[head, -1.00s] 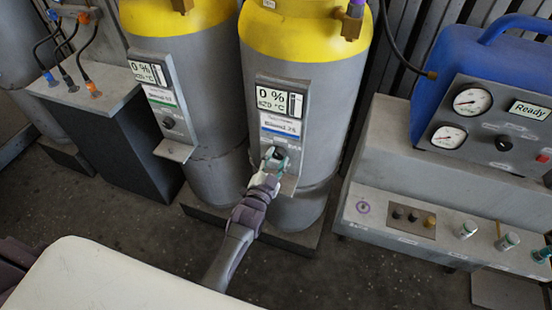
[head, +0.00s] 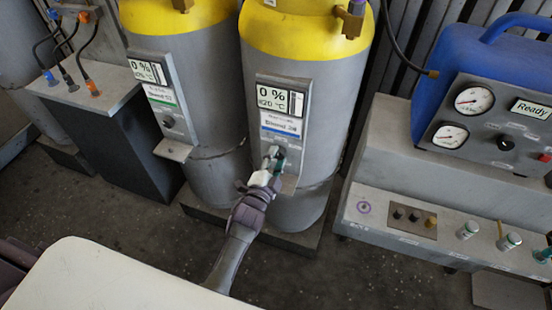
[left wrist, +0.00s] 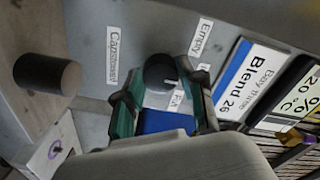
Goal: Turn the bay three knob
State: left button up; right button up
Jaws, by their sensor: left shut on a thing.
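The dark round knob (left wrist: 160,72) sits on the control panel (head: 281,120) of the right yellow-topped tank, labelled Blend 26. It carries a pale pointer mark, with "Empty" and another small, partly covered label near it. My left gripper (head: 273,160) reaches this panel from below. In the left wrist view its two green fingers (left wrist: 160,88) stand on either side of the knob and are shut on it. In the head view the fingers mostly hide the knob. My right gripper is not in view.
The left tank (head: 205,90) has a similar panel with its own knob (head: 168,122). A dark cylindrical stub (left wrist: 48,75) stands close to my gripper. A blue machine (head: 440,75) with gauges stands right, above a grey bench (head: 390,155). A pale surface (head: 100,280) fills the lower left.

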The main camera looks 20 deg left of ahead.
pick_arm(q)
jog(key=o, duration=1.1)
jog(key=shift+o, duration=0.2)
jog(key=shift+s, duration=0.1)
jog(key=s, duration=1.2)
jog(key=shift+a, duration=0.15)
jog(key=shift+w, duration=0.1)
